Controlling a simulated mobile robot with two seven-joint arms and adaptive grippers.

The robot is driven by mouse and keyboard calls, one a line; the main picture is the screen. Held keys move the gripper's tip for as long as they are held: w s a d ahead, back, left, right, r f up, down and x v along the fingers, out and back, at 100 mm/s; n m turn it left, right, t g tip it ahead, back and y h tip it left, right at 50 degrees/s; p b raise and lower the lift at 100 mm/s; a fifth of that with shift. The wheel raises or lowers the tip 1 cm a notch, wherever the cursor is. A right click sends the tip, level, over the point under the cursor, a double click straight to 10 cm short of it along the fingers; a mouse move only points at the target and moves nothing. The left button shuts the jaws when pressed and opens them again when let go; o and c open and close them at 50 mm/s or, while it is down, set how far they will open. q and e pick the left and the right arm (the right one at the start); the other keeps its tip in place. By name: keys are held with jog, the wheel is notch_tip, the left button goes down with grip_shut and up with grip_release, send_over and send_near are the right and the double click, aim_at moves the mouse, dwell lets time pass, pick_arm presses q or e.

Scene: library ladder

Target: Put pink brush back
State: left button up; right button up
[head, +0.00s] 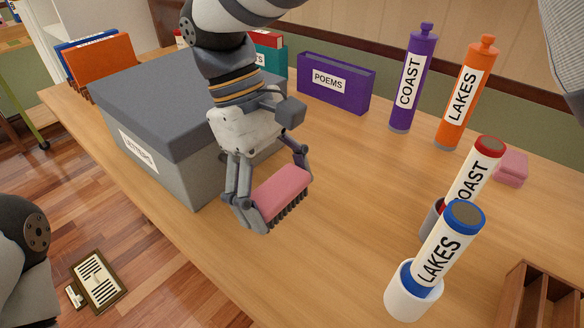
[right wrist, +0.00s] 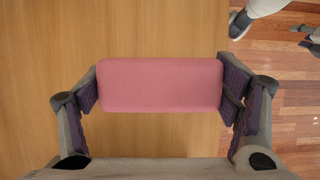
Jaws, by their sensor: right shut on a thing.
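The pink brush (head: 285,190) has a pink block back and dark bristles along its lower side. My right gripper (head: 274,188) is shut on it and holds it above the desk, in front of the grey box. In the right wrist view the brush (right wrist: 160,85) lies lengthwise between the two fingers, with its pink back facing the camera. My left gripper is not in view; only part of my left arm shows at the lower left of the head view.
The grey lidded box (head: 150,100) stands left on the desk (head: 340,240). The purple POEMS box (head: 335,85), purple COAST tube (head: 410,85) and orange LAKES tube (head: 466,95) stand behind. Two white tubes stand in cups (head: 410,300) right, near a pink block (head: 510,168) and wooden rack (head: 540,298).

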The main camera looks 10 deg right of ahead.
aim_at(291, 166)
jog(key=d+f, duration=0.1)
jog(key=f, duration=0.2)
jog(key=d+f, duration=0.2)
jog(key=f, duration=0.1)
jog(key=d+f, duration=0.2)
jog(key=f, duration=0.1)
jog(key=shift+d, duration=0.2)
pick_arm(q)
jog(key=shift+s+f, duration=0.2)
pick_arm(e)
jog(key=shift+f, duration=0.15)
jog(key=shift+f, duration=0.15)
jog(key=o, duration=1.2)
jog(key=shift+c, duration=0.2)
pick_arm(q)
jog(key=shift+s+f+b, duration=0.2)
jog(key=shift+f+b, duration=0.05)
jog(key=shift+b, duration=0.2)
pick_arm(e)
jog(key=v, duration=1.2)
jog(key=shift+r, duration=0.2)
jog(key=shift+f, duration=0.1)
